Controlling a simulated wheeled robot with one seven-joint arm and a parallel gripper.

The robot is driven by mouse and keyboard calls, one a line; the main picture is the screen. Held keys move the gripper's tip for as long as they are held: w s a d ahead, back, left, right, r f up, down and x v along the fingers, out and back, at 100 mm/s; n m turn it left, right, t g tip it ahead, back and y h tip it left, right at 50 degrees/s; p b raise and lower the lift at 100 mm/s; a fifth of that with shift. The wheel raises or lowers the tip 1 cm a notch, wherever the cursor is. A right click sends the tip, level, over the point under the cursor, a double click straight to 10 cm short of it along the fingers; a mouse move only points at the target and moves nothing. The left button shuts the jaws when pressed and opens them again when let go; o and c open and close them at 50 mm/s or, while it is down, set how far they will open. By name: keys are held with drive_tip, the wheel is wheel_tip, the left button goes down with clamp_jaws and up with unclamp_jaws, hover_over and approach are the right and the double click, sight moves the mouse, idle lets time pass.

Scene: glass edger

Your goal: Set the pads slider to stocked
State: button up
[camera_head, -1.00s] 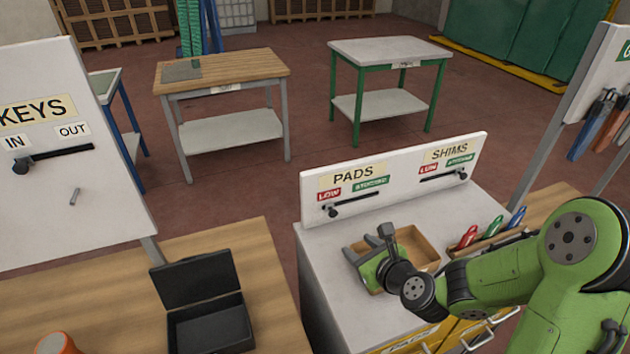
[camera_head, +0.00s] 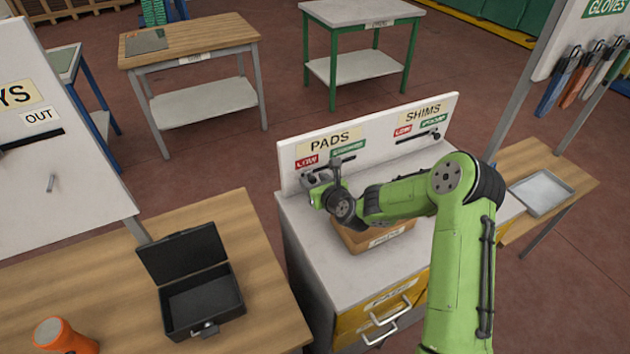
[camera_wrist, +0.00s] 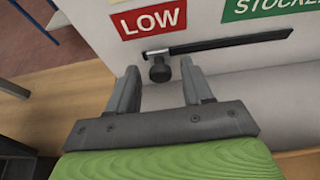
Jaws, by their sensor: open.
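The pads slider is a dark knob (camera_wrist: 160,69) at the left end of a black slot (camera_wrist: 235,42), under the red LOW label (camera_wrist: 148,19) in the wrist view. The green STOCKED label (camera_wrist: 265,6) is above the slot's right part. My gripper (camera_wrist: 158,78) is open, its two fingers on either side of the knob in the picture; I cannot tell whether they touch it. In the head view my gripper (camera_head: 318,180) is close to the white panel (camera_head: 292,167) below the PADS sign (camera_head: 336,140). There the gripper partly hides the knob.
The SHIMS slider (camera_head: 433,134) is on the same panel to the right. A brown tray (camera_head: 375,240) sits on the cabinet below my arm. An open black box (camera_head: 200,295) and an orange cylinder (camera_head: 65,338) are on the wooden table at left.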

clamp_jaws()
approach(348, 162)
drive_tip(key=x, duration=0.4)
drive_tip(key=shift+w+a+b, duration=0.1)
drive_tip(key=shift+w+b, duration=0.05)
drive_tip(key=shift+b, duration=0.2)
unclamp_jaws()
drive_tip(key=shift+w, duration=0.1)
drive_tip(key=b+v, duration=0.1)
drive_tip(key=v, duration=1.5)
drive_tip(key=shift+f, duration=0.15)
